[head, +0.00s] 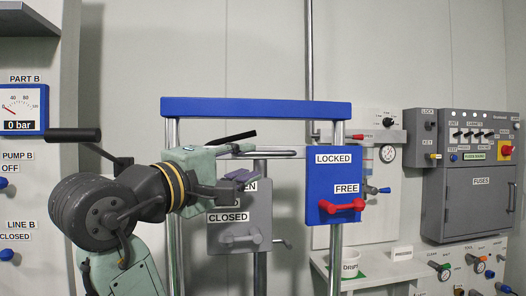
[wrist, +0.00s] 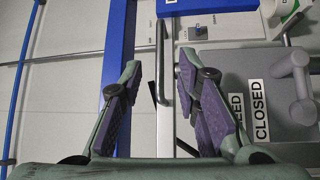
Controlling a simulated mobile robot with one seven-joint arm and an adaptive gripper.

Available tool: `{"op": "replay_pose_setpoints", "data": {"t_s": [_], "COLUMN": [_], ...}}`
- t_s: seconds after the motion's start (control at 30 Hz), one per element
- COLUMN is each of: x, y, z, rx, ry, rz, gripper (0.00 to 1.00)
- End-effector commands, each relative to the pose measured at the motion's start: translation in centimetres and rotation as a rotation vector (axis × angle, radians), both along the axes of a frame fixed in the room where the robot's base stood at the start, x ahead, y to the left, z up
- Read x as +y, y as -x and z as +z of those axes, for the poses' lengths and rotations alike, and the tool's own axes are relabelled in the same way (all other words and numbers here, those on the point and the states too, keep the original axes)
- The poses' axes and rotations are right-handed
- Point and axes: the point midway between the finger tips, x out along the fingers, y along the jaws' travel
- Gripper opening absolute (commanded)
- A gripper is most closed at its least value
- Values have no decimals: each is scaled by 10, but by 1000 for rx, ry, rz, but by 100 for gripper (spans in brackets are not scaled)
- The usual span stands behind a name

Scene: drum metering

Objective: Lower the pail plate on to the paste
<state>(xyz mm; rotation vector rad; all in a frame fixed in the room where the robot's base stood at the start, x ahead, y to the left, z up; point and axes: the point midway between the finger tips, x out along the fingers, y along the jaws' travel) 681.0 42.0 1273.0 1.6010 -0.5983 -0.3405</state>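The blue crossbar (head: 255,108) of the press spans two upright metal posts (head: 336,245). A blue plate (head: 325,182) on the right post reads LOCKED above and FREE below. Its red lever (head: 342,206) lies at the FREE label. A grey box (head: 232,219) marked CLOSED, with its other label partly covered, carries a grey lever (head: 240,240) below CLOSED. My gripper (head: 242,182) is in front of this box. In the wrist view my gripper (wrist: 158,72) is open, with a pale metal bar (wrist: 165,125) showing between the fingers. I cannot make out the pail plate or paste.
At left, a panel holds a PART B gauge (head: 22,108) reading 0 bar. At right are a grey FUSES cabinet (head: 478,205) and a shelf with a white DRIFT cup (head: 350,263).

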Motion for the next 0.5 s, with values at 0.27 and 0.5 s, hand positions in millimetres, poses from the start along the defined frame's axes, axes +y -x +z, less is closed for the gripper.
{"op": "replay_pose_setpoints", "data": {"t_s": [0.27, 0.5], "x": [-29, -48], "y": [-43, -72], "z": [8, 12], "rx": [2, -1], "ry": [1, 1], "rz": [1, 3], "gripper": [30, 30]}}
